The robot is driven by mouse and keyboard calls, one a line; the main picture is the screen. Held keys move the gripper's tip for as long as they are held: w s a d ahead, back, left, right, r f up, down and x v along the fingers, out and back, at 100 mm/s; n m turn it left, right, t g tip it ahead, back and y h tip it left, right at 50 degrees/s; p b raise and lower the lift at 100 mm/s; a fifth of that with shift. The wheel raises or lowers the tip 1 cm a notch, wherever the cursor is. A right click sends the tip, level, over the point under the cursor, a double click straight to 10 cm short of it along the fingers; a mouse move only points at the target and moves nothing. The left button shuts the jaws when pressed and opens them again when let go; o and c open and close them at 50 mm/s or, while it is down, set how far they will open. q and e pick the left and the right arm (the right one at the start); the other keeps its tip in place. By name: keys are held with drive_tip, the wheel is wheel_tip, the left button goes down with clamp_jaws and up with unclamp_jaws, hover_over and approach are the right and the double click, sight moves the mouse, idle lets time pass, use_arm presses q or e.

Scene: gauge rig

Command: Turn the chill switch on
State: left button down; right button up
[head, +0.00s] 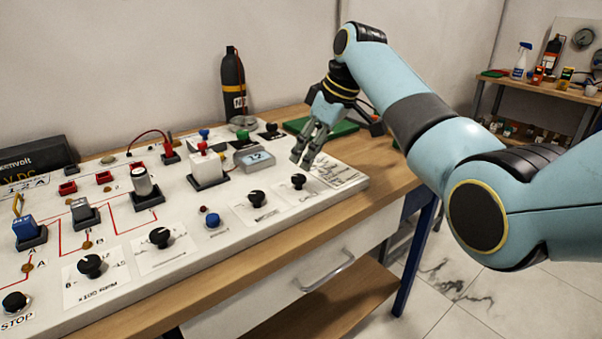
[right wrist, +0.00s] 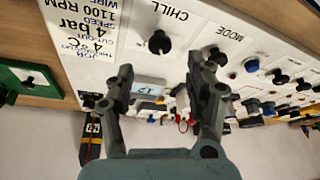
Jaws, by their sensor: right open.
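The chill switch is a black rotary knob (head: 298,181) on a white label near the right end of the white panel (head: 345,180). It also shows in the right wrist view (right wrist: 159,42), beside the printed word CHILL. My right gripper (head: 304,158) is open and empty, pointing down above the panel, just behind the knob in the head view. In the right wrist view its two fingers (right wrist: 162,80) are spread apart, with the knob beyond their tips and not touching. The knob's exact pointer position is too small to tell. My left gripper is not in view.
The mode knob (head: 257,199) sits left of the chill knob. A grey display box (head: 253,157), a red-topped switch (head: 207,165) and several other knobs stand on the panel. A green board (head: 320,126) and a black bottle (head: 233,85) are behind. A printed card lies at the panel's right end.

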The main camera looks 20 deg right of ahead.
sight(299, 176)
drive_tip(key=x, duration=0.6)
drive_tip(key=shift+w+f+b, duration=0.1)
drive_tip(key=shift+f+b, duration=0.25)
drive_tip(key=shift+c, duration=0.4)
